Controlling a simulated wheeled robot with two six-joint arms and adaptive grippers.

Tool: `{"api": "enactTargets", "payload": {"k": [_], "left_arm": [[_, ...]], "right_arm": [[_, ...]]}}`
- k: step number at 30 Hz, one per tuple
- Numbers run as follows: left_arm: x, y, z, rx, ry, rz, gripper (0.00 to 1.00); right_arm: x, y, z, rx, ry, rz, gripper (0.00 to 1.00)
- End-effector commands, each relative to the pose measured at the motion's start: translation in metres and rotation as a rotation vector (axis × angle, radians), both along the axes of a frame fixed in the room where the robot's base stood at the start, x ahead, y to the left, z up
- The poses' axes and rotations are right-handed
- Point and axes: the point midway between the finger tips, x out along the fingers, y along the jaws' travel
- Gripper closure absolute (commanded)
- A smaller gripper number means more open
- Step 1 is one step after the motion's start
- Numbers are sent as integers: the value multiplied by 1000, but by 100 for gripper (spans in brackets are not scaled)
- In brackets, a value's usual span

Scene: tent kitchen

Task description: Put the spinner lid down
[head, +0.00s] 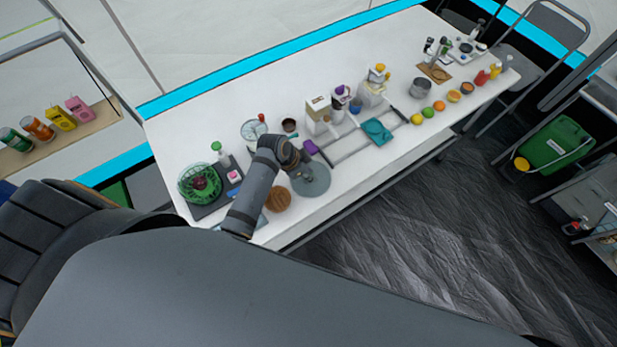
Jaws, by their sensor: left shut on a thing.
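The spinner lid (318,186) is a flat, round, grey-blue disc near the front edge of the white table. My left gripper (306,176) reaches over it from the left and is shut on it near the middle; the fingertips are small and partly hidden by the wrist. I cannot tell whether the lid touches the table or is just above it. The green spinner basket (187,190) stands uncovered at the left end of the table, with a dark red thing inside. My right gripper is not in view.
A brown round board (278,199) lies just left of the lid. A purple block (310,147) and a grey rack frame (350,150) are behind it. A teal cloth (377,131) lies to the right. Bare white table (345,182) shows right of the lid, along the front edge.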

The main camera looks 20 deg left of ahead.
Motion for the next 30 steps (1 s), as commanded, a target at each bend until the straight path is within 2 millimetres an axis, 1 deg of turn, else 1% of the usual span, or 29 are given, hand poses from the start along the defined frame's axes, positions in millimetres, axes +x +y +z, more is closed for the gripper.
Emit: {"api": "enactTargets", "payload": {"k": [4, 8, 9, 14, 23, 26, 30], "left_arm": [[0, 0, 2, 0, 0, 0, 100], [0, 0, 0, 0, 0, 0, 100], [0, 0, -1, 0, 0, 0, 80], [0, 0, 0, 0, 0, 0, 58], [0, 0, 1, 0, 0, 0, 58], [-2, 3, 10, 1, -2, 0, 58], [-9, 13, 37, 3, -5, -1, 58]], "right_arm": [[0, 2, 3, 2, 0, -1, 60], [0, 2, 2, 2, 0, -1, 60], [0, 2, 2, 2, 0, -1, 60], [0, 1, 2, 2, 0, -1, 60], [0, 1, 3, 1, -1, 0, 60], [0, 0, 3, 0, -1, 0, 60], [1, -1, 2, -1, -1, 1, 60]]}}
